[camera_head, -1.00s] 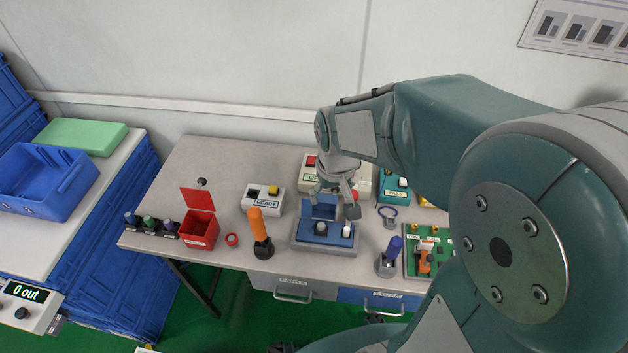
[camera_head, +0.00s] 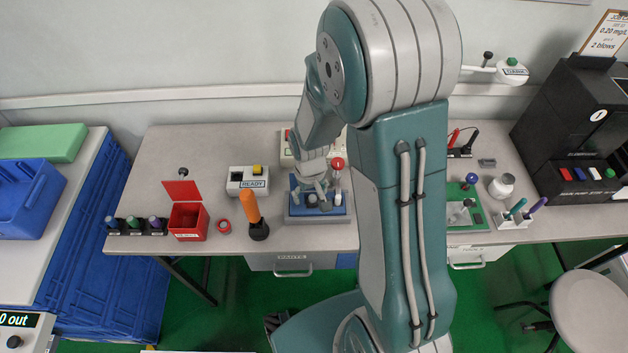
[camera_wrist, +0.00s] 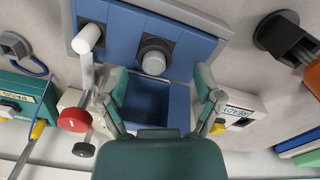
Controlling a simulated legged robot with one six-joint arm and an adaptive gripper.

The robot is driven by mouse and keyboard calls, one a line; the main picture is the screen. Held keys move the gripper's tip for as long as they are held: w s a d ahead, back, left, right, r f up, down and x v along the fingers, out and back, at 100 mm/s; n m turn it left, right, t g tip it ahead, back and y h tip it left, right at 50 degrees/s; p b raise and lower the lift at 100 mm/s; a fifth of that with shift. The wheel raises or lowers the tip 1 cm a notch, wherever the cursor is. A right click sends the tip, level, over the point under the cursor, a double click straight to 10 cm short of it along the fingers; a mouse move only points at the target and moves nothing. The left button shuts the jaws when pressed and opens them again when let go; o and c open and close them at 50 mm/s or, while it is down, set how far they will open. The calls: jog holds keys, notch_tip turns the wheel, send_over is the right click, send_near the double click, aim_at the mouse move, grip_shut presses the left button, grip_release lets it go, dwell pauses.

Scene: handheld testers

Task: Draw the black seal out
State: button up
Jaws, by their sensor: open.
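A blue block on a grey base (camera_head: 296,212) stands mid-table; its blue face shows in the wrist view (camera_wrist: 195,48). A pale round plug (camera_wrist: 154,63) sits on it with a dark collar (camera_wrist: 157,43) around it, which may be the black seal. Beside it are a white peg (camera_wrist: 87,38) and a lever with a red knob (camera_wrist: 75,120). A square blue recess lies below the plug in the wrist view. My gripper (camera_wrist: 162,80) is open and empty over the block, its fingers apart on either side of the recess. In the head view, my gripper (camera_head: 322,190) partly hides the block.
An orange-handled tool (camera_head: 250,207) stands in a black base left of the block. The READY box (camera_head: 247,180), an open red box (camera_head: 188,218) and a red ring (camera_head: 224,227) are farther left. A black machine (camera_head: 570,130) stands far right. My arm hides table right of the block.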

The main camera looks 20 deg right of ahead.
jog(key=shift+a+f, duration=0.15)
jog(key=shift+f, duration=0.7)
jog(key=shift+d+f, duration=0.15)
jog(key=shift+d, duration=0.55)
jog(key=c, duration=0.6)
jog(key=shift+a, duration=0.2)
jog(key=c, duration=0.4)
jog(key=shift+a, duration=0.2)
grip_shut()
jog(key=shift+o, duration=0.2)
grip_release()
jog(key=shift+d, duration=0.1)
grip_shut()
